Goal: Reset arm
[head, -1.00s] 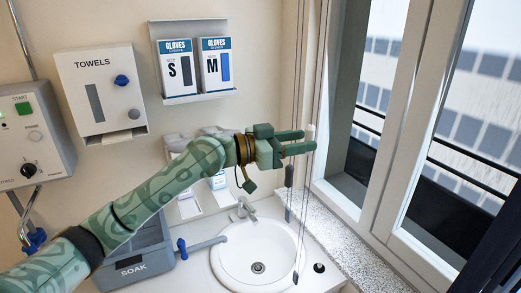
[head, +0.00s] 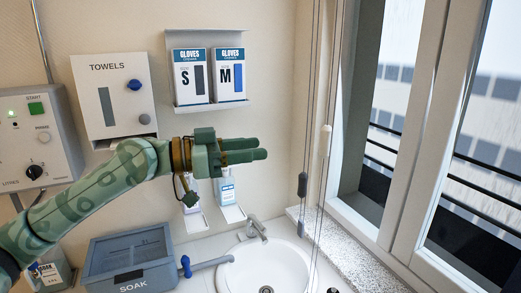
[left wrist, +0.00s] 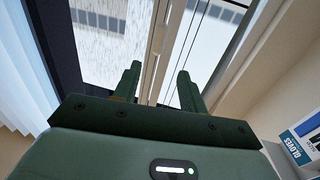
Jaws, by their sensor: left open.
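My left arm comes in from the left in the head view, in green patterned covering. Its gripper (head: 262,149) is in mid-air in front of the wall, above the sink and below the glove boxes, pointing right toward the window. In the left wrist view the two fingers (left wrist: 158,88) stand apart with nothing between them, and the window frame and blind cords show beyond. My right gripper is not in view.
A white sink (head: 240,275) with a tap (head: 257,228) lies below. A grey SOAK bin (head: 131,265) stands left of it. A towel dispenser (head: 114,95) and glove boxes (head: 229,76) hang on the wall. Blind cords (head: 322,160) hang right of the gripper, before the window frame (head: 420,120).

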